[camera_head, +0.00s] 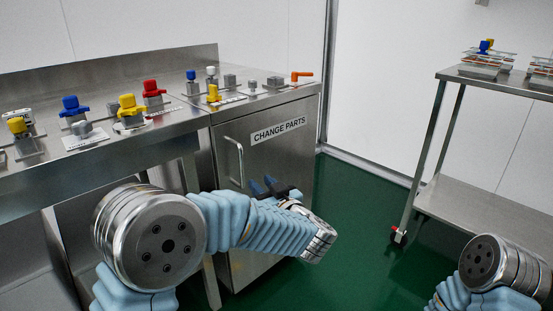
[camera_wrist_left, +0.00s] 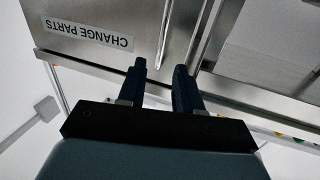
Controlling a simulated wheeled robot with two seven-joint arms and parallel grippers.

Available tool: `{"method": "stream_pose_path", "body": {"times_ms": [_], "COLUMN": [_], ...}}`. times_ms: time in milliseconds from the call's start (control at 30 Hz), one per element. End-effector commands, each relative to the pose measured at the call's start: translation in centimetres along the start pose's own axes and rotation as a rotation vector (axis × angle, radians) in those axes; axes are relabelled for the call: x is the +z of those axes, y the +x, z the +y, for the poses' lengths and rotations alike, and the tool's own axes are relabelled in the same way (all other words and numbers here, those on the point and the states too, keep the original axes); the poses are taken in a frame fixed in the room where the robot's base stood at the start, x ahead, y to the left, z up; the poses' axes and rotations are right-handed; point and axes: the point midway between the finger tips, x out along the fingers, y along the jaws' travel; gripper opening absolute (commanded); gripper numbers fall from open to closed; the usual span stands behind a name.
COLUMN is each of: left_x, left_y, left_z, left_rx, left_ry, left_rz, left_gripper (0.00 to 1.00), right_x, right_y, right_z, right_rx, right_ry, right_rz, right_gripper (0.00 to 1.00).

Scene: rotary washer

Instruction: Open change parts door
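The change parts door (camera_head: 275,140) is a steel cabinet front with a "CHANGE PARTS" label (camera_head: 279,130); it looks shut. Its upright bar handle (camera_head: 235,162) is near the door's left edge. My left gripper (camera_head: 263,186) is in front of the door, right of and below the handle in the head view. In the left wrist view its two dark fingers (camera_wrist_left: 158,68) are apart with nothing between the tips. The door (camera_wrist_left: 105,18), label (camera_wrist_left: 87,36) and handle (camera_wrist_left: 165,35) show beyond them; the handle lines up with the gap. My right gripper is out of view.
A steel counter (camera_head: 110,150) with blue, yellow and red knobbed parts (camera_head: 153,95) stands left of and above the door. A wheeled steel rack (camera_head: 480,200) stands at the right. Green floor (camera_head: 345,215) lies clear between them.

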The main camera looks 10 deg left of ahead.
Motion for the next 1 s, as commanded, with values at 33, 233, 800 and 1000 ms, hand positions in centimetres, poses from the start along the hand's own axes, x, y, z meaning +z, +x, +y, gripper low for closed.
{"method": "stream_pose_path", "body": {"times_ms": [33,233,800,1000], "left_x": [-1.2,-2.2,-2.3,-2.3], "left_y": [-0.6,0.6,11.8,12.8], "left_z": [-0.3,-1.0,-1.7,-1.8], "left_rx": [-0.036,-0.079,-0.074,-0.073], "left_ry": [-0.011,-0.01,-0.009,-0.009], "left_rz": [0.01,0.013,0.013,0.013], "left_gripper": [0.34,0.34,0.34,0.34], "right_x": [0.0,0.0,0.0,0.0], "right_y": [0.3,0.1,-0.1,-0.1], "right_z": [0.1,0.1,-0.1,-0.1], "right_rx": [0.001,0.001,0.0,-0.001], "right_ry": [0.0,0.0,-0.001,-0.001], "right_rz": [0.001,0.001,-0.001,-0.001], "right_gripper": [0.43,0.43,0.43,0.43]}}
